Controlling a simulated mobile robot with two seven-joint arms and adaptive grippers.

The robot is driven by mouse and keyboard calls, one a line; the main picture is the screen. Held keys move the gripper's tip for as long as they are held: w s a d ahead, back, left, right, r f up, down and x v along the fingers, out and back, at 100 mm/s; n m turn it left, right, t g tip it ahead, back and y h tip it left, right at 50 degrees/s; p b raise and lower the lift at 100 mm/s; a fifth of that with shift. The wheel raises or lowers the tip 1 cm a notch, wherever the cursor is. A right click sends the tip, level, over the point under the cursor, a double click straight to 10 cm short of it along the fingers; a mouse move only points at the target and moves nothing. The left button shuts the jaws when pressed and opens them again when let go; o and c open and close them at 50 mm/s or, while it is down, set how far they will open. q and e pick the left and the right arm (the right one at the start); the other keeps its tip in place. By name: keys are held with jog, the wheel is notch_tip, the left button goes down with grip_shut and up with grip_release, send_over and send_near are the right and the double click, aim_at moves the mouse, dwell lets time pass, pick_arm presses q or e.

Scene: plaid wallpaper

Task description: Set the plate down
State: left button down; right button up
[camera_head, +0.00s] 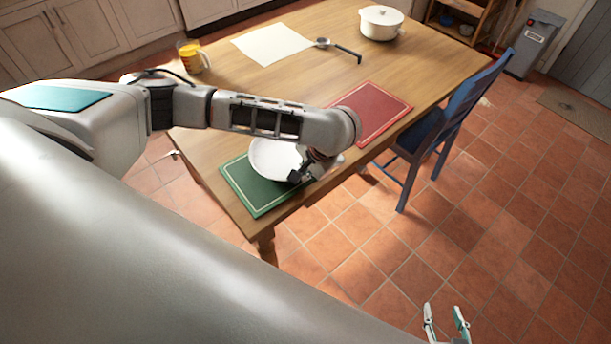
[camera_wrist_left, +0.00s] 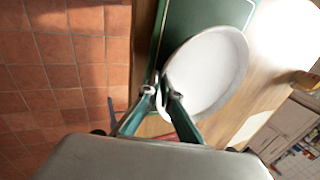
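A white plate (camera_head: 272,158) is over the green placemat (camera_head: 250,192) near the table's front corner in the head view. In the left wrist view the plate (camera_wrist_left: 212,72) overlaps the green placemat (camera_wrist_left: 190,18); I cannot tell whether it touches it. My left gripper (camera_head: 305,172) is at the plate's right edge. In the left wrist view its two fingertips (camera_wrist_left: 161,92) close on the plate's near rim, one on each side. My right gripper (camera_head: 447,325) is at the bottom of the head view, over the floor, with its fingers apart and nothing between them.
A red placemat (camera_head: 385,112) lies beside the green one. A blue chair (camera_head: 440,125) is at the table's right side.

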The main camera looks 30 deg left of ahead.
pick_arm(q)
jog(key=shift+f, duration=0.5)
pick_arm(e)
jog(key=shift+w+a+r, duration=0.25)
jog(key=shift+w+r, duration=0.05)
jog(key=shift+r, duration=0.2)
pick_arm(q)
jog(key=c, duration=2.3)
grip_release()
pick_arm(e)
jog(key=shift+s+d+f, duration=0.1)
jog(key=shift+d+f, duration=0.05)
jog(key=shift+f, duration=0.05)
